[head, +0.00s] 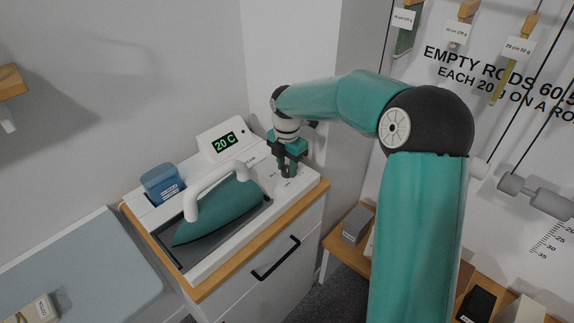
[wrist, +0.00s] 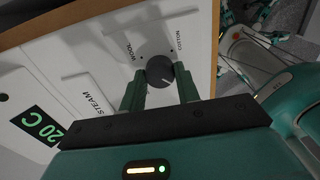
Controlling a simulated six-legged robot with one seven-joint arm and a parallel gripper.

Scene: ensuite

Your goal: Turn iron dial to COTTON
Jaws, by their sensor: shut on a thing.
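The iron dial (wrist: 160,71) is a dark round knob on the white panel, seen in the wrist view. The word COTTON is printed to its right and WOOL to its left. A light pointer line on the dial runs toward its lower right; I cannot tell exactly which mark it matches. My gripper (wrist: 160,86) has its green fingers on either side of the dial and is shut on it. In the head view my gripper (head: 288,170) reaches down onto the panel's right end and hides the dial. The teal iron (head: 222,210) with its white handle rests in its dark tray.
A display (head: 224,142) reading 20 C stands behind the iron. A blue container (head: 162,184) is at the station's left. A grey ironing board (head: 90,275) lies at lower left. The cabinet drawer handle (head: 276,258) faces front. Rods hang on the right wall.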

